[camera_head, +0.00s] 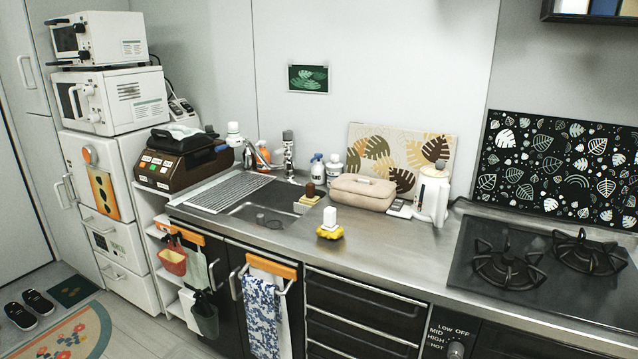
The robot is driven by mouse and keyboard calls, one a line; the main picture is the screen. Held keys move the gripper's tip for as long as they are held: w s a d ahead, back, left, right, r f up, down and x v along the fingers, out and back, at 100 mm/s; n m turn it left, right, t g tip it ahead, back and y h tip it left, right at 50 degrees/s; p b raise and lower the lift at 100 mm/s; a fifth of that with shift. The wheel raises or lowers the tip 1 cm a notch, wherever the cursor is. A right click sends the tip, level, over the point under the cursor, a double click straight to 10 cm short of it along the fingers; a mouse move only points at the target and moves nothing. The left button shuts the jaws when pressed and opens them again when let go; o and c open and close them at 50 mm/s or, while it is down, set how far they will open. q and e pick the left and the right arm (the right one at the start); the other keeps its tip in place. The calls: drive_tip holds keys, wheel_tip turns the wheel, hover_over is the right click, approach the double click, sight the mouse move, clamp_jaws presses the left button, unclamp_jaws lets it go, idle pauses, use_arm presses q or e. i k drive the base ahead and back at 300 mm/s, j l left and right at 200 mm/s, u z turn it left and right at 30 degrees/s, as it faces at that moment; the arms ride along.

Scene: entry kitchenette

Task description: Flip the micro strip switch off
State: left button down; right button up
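A small white device with dark marks (181,109) stands behind the brown box, at the right side of the white microwave oven (112,99). It looks like a power strip with switches, but it is too small to be sure or to tell whether any switch is on or off. A dark cable (158,62) runs down beside it from the upper white appliance (98,38). The lower part of the device is hidden behind the brown box. Neither of my grippers is in view.
The brown box with colored buttons (178,162) stands in front of the device. White cabinets (105,185) stand at the left. Towels (262,312) and small baskets (172,260) hang on the counter front. Shoes (30,308) and a rug (75,338) lie on the floor.

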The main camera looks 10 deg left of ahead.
sight(174, 109)
drive_tip(key=i+j+z, duration=0.2)
drive_tip(key=j, duration=0.6)
drive_tip(key=j+z, duration=0.25)
drive_tip(key=j, duration=0.55)
drive_tip(key=j+z, duration=0.2)
drive_tip(key=j, duration=0.65)
drive_tip(key=j+z, duration=0.2)
drive_tip(key=j, duration=0.65)
drive_tip(key=k+j+z, duration=0.25)
drive_tip(key=j, duration=0.55)
drive_tip(key=k+j, duration=0.1)
drive_tip(key=j, duration=0.3)
drive_tip(key=k+j+z, duration=0.1)
drive_tip(key=j, duration=0.25)
drive_tip(key=k+j, duration=0.1)
drive_tip(key=j, duration=0.3)
drive_tip(key=k+j+z, duration=0.1)
drive_tip(key=j, duration=0.25)
